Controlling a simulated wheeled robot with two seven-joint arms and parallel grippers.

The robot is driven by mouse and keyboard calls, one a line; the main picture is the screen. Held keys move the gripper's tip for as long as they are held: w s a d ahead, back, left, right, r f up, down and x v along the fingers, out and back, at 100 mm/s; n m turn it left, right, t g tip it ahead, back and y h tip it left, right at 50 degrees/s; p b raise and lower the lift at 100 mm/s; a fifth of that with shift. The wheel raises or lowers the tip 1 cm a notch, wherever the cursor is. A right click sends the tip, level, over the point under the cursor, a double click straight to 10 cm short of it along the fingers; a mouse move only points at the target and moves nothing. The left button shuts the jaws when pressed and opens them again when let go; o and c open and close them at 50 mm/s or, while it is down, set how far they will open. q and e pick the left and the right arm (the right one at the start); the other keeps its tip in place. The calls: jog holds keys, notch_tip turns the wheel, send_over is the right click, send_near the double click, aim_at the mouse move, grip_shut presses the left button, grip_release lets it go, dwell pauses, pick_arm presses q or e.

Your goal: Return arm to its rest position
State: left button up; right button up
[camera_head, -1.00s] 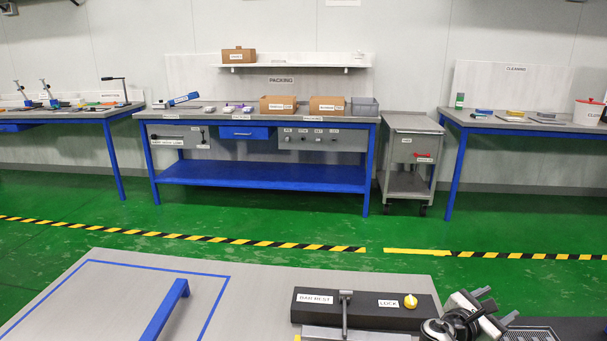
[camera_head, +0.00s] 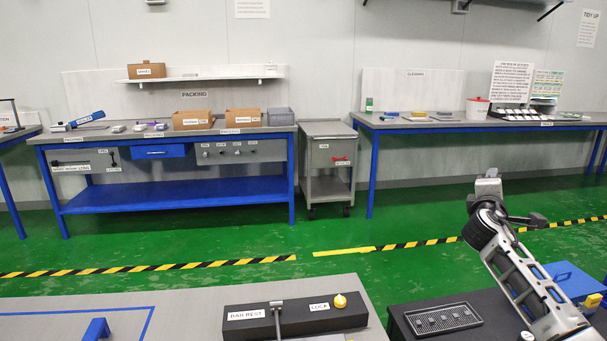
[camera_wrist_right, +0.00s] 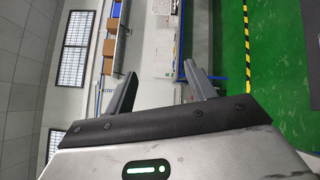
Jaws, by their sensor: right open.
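My right arm (camera_head: 525,280) comes in from the lower right of the head view and reaches up over the floor. Its gripper (camera_head: 488,182) is at the upper end, raised above the near bench and seen small and end-on. In the right wrist view the two fingers of this gripper (camera_wrist_right: 161,78) stand apart with nothing between them. My left gripper is not in view.
On the near bench are a black block labelled BAR REST and LOCK (camera_head: 295,314), a black tray (camera_head: 443,318) and a blue box (camera_head: 572,281). A packing bench (camera_head: 185,190), grey cart (camera_head: 327,160) and cleaning bench (camera_head: 475,122) stand beyond green floor.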

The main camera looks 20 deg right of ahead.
jog(key=w+a+f+m+t+y, duration=0.4)
jog(key=w+a+m+t+y, duration=0.15)
jog(key=a+m+y, duration=0.35)
jog(key=s+a+f+n+g+y, duration=0.2)
jog(key=s+a+f+n+y, duration=0.15)
jog(key=a+f, duration=0.9)
jog(key=s+a+f+g+y, duration=0.3)
jog(key=s+a+f+y, duration=0.1)
jog(key=s+a+f, duration=1.05)
jog(key=s+a+m+g, duration=0.1)
jog(key=s+a, duration=0.3)
jog(key=s, duration=0.4)
jog(key=s+a+f+m+y, duration=0.1)
jog(key=s+a+m, duration=0.1)
jog(key=s+a, duration=0.3)
jog(key=s, duration=0.2)
jog(key=shift+s+g, duration=0.35)
